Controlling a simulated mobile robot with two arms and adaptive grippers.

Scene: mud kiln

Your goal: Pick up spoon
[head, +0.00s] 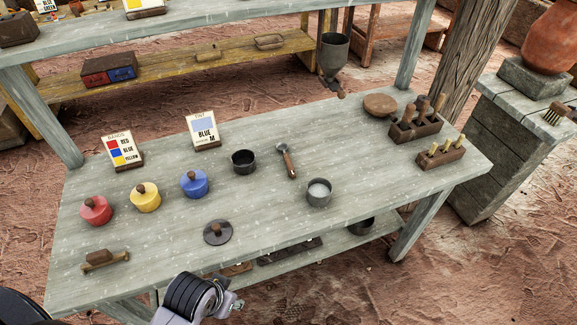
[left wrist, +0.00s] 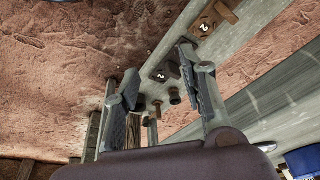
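The spoon (head: 287,160) lies on the grey wooden worktable (head: 265,205), right of its middle, between a dark empty cup (head: 243,161) and a metal cup with pale contents (head: 319,191). It has a brown handle and a small metal head at the far end. My left gripper shows in the left wrist view (left wrist: 158,62), with its two fingers apart and nothing seen between them. The spoon cannot be made out in that view. Part of my arm shows at the bottom of the head view, well short of the spoon. My right gripper is not seen.
Red (head: 96,210), yellow (head: 146,197) and blue (head: 194,183) lidded pots stand on the left. A dark lid (head: 218,232) lies in front. Two sign cards (head: 203,130) stand at the back. Tool racks (head: 416,127) and a brown disc (head: 380,105) are at the right.

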